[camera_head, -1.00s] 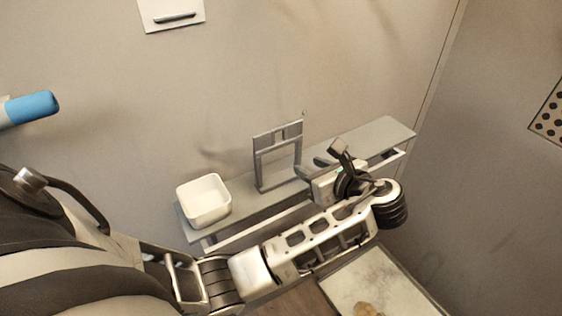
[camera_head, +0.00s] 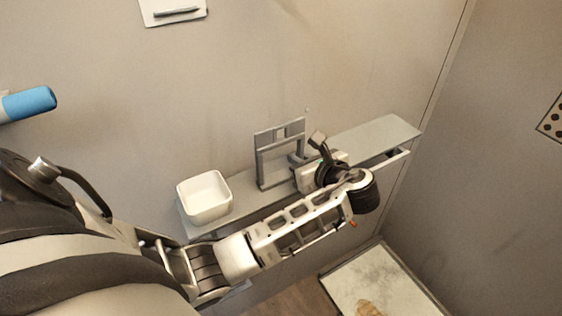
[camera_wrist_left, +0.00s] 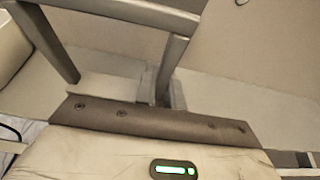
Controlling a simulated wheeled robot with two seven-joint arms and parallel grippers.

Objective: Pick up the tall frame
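The tall frame (camera_head: 260,162) is a grey upright rectangular frame standing on the narrow wall shelf. My left gripper (camera_head: 296,164) is at its right post, low down, reaching in from the right. In the left wrist view the frame (camera_wrist_left: 172,65) rises close in front of the gripper, and its right post comes down at the middle, by the fingers (camera_wrist_left: 168,95). The fingers are partly hidden by the gripper's body, and I cannot tell whether they press on the post. My right gripper is not in view.
The grey shelf (camera_head: 378,138) runs along the wall and is clear at its right end. A white square bin (camera_head: 204,197) stands on it left of the frame. A pale board (camera_head: 385,285) lies lower right. A blue-ended cylinder (camera_head: 30,103) is at far left.

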